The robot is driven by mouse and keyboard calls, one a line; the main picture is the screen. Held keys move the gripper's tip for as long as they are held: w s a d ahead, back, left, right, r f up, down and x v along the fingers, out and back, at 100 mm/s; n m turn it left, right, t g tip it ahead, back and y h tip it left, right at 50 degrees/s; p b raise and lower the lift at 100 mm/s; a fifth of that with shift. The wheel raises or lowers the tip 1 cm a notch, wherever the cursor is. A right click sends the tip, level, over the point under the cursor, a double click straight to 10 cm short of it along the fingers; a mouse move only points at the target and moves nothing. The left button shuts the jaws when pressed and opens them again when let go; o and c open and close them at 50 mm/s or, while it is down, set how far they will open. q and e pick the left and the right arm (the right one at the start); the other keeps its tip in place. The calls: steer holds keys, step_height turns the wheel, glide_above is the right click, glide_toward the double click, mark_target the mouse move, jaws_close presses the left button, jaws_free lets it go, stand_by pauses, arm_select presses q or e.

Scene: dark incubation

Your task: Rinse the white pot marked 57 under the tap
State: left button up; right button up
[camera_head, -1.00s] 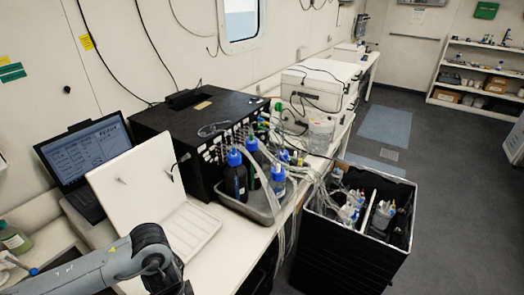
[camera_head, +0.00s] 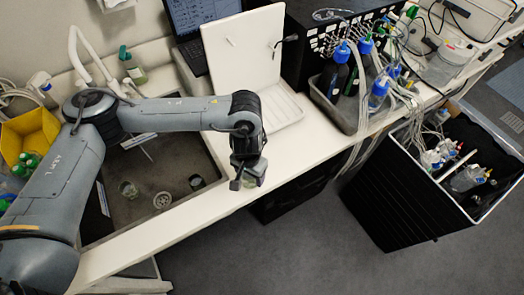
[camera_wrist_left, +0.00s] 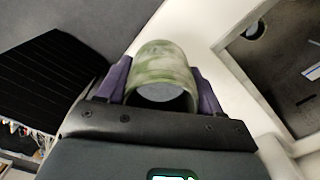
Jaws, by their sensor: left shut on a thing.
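My left gripper (camera_head: 244,180) is shut on a pale pot with green stains (camera_wrist_left: 160,65), held sideways between the fingers in the left wrist view. A small part of this pot shows beside the fingers in the head view (camera_head: 256,169). No number can be read on it. The gripper is above the front edge of the white counter, to the right of the sink. The white tap (camera_head: 90,52) rises behind the sink (camera_head: 135,222); my left arm crosses in front of its lower part. My right gripper is not in view.
Two small cups (camera_head: 127,189) (camera_head: 197,182) are in the sink near the drain (camera_head: 162,200). A yellow bin (camera_head: 28,135) stands left. An open white case (camera_head: 245,60) and a tray of blue-capped bottles (camera_head: 345,118) are on the counter; a black crate (camera_head: 400,200) stands right.

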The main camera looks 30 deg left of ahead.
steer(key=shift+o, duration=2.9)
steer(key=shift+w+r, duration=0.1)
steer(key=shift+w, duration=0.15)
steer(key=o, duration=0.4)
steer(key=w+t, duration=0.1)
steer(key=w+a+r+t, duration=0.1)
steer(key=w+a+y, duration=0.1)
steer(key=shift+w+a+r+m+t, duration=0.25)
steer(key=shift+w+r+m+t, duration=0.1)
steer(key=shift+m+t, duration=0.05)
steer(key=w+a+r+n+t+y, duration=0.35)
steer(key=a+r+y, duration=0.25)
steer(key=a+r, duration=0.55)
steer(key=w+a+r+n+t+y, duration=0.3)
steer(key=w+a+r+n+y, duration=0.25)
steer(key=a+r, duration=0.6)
arm_select(q)
steer(key=d+r+m, duration=0.4)
steer(key=d+r, duration=0.2)
steer(key=r, duration=0.3)
steer(key=s+d+r+m, duration=0.1)
steer(key=d+r+m, duration=0.4)
steer(key=r, duration=0.5)
steer(key=shift+d+r, duration=0.15)
steer(key=shift+d, duration=1.15)
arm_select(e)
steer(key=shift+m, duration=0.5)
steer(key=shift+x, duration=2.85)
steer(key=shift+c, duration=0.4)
